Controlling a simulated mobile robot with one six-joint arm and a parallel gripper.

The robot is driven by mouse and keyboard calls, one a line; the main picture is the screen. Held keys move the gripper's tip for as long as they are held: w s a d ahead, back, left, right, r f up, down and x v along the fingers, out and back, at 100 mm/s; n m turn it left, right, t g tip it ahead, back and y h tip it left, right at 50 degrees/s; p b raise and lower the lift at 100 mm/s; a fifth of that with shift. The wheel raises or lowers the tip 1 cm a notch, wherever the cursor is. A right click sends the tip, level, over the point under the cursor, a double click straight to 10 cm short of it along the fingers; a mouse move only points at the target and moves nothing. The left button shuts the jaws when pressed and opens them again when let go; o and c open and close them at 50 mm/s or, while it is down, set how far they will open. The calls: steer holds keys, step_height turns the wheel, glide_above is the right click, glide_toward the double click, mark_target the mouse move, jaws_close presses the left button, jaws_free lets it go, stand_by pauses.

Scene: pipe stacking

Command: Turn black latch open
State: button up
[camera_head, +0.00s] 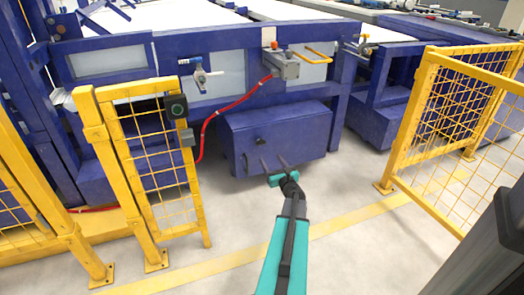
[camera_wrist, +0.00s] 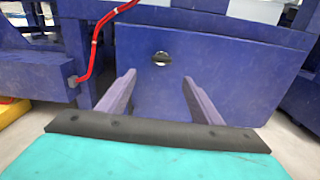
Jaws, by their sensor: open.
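The black latch (camera_wrist: 161,58) is a small dark round piece with a roughly horizontal bar, on the front of a blue box (camera_wrist: 230,75). It also shows as a dark spot in the head view (camera_head: 260,141), on the upper part of the box front (camera_head: 305,138). My gripper (camera_wrist: 158,80) is open and empty. Its two fingers point towards the box, with the latch seen between and slightly above the tips. In the head view my gripper (camera_head: 273,162) is low in front of the box. I cannot tell how far the tips are from the panel.
A red hose (camera_head: 208,125) runs down left of the box; it also shows in the wrist view (camera_wrist: 94,45). Yellow fence panels stand left (camera_head: 150,160) and right (camera_head: 450,115). Blue machine frames rise behind. The floor (camera_head: 345,205) around my arm is clear, crossed by a yellow line.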

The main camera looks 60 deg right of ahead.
mark_target(262, 144)
steer(key=shift+s+d+r+n, duration=0.15)
steer(key=shift+n, duration=0.15)
steer(key=shift+d, duration=0.15)
steer(key=shift+b+x, duration=1.55)
steer(key=shift+x, duration=5.25)
steer(key=shift+r, duration=0.15)
steer(key=c, duration=1.1)
steer(key=shift+o, duration=0.2)
